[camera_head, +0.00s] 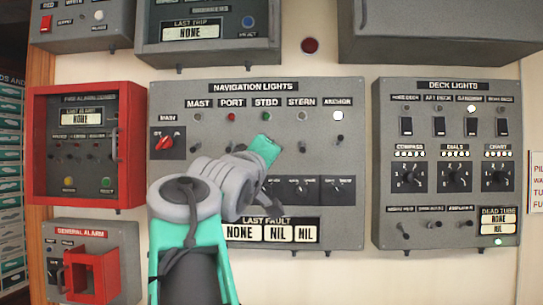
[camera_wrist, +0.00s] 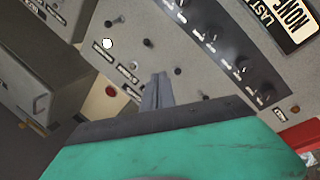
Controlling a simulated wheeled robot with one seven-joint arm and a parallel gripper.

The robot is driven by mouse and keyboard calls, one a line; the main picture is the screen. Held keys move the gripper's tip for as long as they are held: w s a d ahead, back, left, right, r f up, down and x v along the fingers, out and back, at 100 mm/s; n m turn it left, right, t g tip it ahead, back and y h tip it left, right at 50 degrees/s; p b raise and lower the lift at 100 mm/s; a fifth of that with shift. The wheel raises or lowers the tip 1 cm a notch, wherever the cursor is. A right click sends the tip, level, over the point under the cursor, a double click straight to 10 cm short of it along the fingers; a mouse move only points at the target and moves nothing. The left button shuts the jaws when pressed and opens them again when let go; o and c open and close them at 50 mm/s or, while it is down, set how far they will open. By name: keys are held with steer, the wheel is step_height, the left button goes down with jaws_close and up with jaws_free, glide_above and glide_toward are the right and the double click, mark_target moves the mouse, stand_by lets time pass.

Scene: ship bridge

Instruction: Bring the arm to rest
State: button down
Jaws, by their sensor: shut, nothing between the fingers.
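My gripper (camera_wrist: 158,82) shows in the wrist view as two narrow grey fingers, shut together with nothing between them. They point toward the grey navigation lights panel (camera_wrist: 215,85), which appears turned in this view. Whether the tips touch the panel I cannot tell. In the head view my grey and teal arm reaches up in front of the navigation lights panel (camera_head: 345,215). Its teal end is below the STBD and STERN lamps, and the fingers are hidden there. The arm covers part of the panel's lower left.
Small toggle switches (camera_head: 338,137) stick out near my arm's end. The deck lights panel (camera_head: 446,240) is at right. A red-framed alarm panel (camera_head: 40,150) and a general alarm box (camera_head: 125,245) are at left. More grey boxes (camera_head: 440,35) hang above.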

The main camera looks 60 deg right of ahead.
steer(key=w+a+f+n+t+y+p, duration=0.1)
steer(key=w+a+f+t+y+p, duration=0.2)
steer(key=w+f, duration=0.35)
steer(key=w+a+f+n+t+y+p, duration=0.1)
steer(key=w+a+f+n+y, duration=0.1)
steer(key=w+a+f+y, duration=0.4)
steer(key=w+a+f+y+p, duration=0.25)
steer(key=w+a+f, duration=0.35)
steer(key=a+f, duration=0.3)
steer(key=s+a+f+n+g+y+p, duration=0.1)
steer(key=a+f+y+p, duration=0.15)
steer(key=a+f, duration=0.5)
steer(key=s+a+f+n+g+y+p, duration=0.1)
steer(key=s+a+f+y, duration=0.15)
steer(key=a+f, duration=0.5)
steer(key=s+a+f+g+y+p, duration=0.2)
steer(key=s+a+f+g+y, duration=0.1)
steer(key=s+a+f, duration=0.6)
steer(key=shift+a+f+g, duration=0.15)
steer(key=shift+f+g, duration=0.35)
steer(key=shift+f, duration=0.2)
